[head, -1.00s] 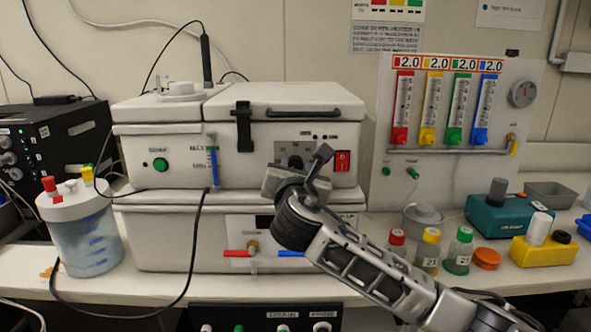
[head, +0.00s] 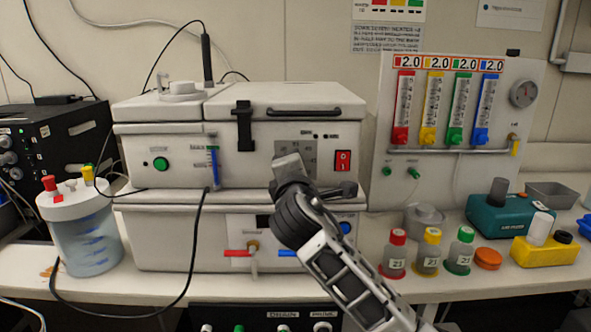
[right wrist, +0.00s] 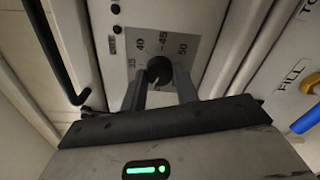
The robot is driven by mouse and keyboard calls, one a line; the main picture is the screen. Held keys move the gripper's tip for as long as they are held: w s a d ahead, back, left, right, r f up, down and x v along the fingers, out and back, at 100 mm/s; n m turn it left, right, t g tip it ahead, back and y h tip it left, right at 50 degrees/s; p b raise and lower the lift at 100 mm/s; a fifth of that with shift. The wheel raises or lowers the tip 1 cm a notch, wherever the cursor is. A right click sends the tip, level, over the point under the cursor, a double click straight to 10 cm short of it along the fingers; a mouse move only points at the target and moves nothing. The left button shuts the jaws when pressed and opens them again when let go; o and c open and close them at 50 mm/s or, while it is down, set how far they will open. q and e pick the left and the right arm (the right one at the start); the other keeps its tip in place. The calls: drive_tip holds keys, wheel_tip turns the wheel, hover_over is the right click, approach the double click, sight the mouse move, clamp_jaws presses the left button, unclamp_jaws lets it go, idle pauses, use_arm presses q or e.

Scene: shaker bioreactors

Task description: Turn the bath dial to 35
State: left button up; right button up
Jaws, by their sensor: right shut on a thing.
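The bath dial is a dark round knob (right wrist: 159,70) on a grey scale plate (right wrist: 188,28) marked 35, 40, 45 and 50 in the right wrist view. My right gripper (right wrist: 160,84) is shut on the knob, one finger on each side. I cannot make out a pointer on the knob, so its setting is unclear. In the head view the plate (head: 295,146) is on the white bath front (head: 240,165), and my right gripper (head: 288,165) covers the knob. My left gripper is not in view.
A red switch (head: 343,161) is just right of the plate. Red and blue valve handles (head: 238,253) are below. A blue-marked level tube (head: 213,165) is to the left. Capped bottles (head: 428,252) stand on the bench to the right.

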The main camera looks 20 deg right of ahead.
drive_tip(key=m+b, duration=0.2)
drive_tip(key=m, duration=1)
drive_tip(key=shift+m, duration=0.3)
idle(0.4)
drive_tip(key=o, duration=1)
drive_tip(key=shift+r, duration=0.1)
drive_tip(key=shift+s, duration=0.1)
